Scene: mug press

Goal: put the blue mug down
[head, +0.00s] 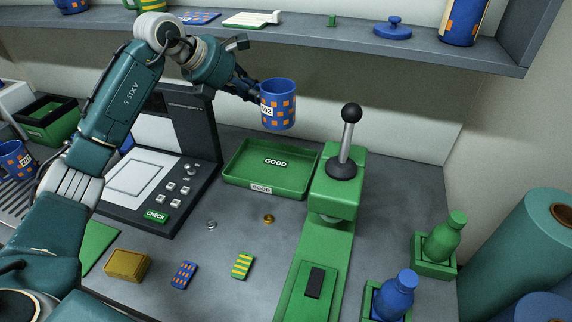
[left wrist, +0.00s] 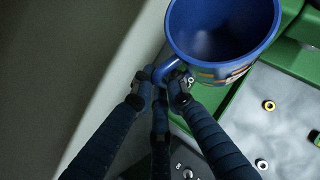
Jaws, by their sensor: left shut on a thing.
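The blue mug (head: 278,106) has orange squares and a white label. It hangs upright in the air above the back of the green tray marked GOOD (head: 239,179). My left gripper (head: 257,94) is shut on the mug's handle, at the mug's left side. In the left wrist view the fingers (left wrist: 168,84) close around the handle, and the mug (left wrist: 222,38) shows its empty inside. Part of the green tray (left wrist: 213,95) lies below it. My right gripper is not in view.
A green press (head: 340,190) with a black-knobbed lever stands right of the tray. A check station (head: 180,160) stands left of it. A shelf (head: 330,45) runs above. Small rings and patterned pieces lie in front. Another mug (head: 15,160) is at far left.

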